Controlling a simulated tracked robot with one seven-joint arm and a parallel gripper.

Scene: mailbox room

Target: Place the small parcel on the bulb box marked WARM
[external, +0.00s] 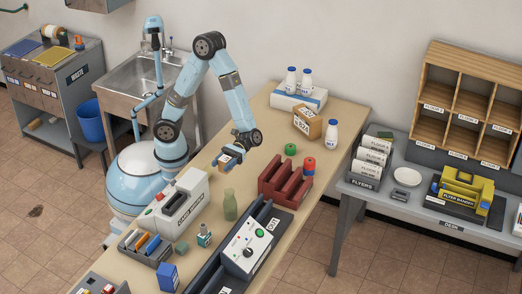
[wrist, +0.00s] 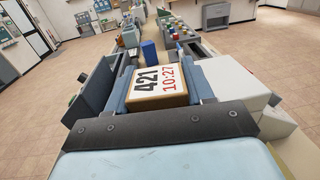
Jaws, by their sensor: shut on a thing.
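My gripper (external: 229,157) is shut on a small brown parcel and holds it above the long table, behind the green bottle. In the wrist view the parcel (wrist: 160,82) sits between the blue-grey fingers, its white label reading 421 and 10:27. I cannot read the word WARM on anything. A brown carton (external: 308,123) with a white label stands toward the far end of the table, its print too small to read. A blue box (external: 169,277) stands near the front edge; it also shows in the wrist view (wrist: 150,53).
Several white bottles stand at the far end, two on a white box (external: 298,97). Bare tabletop lies between my gripper and the carton.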

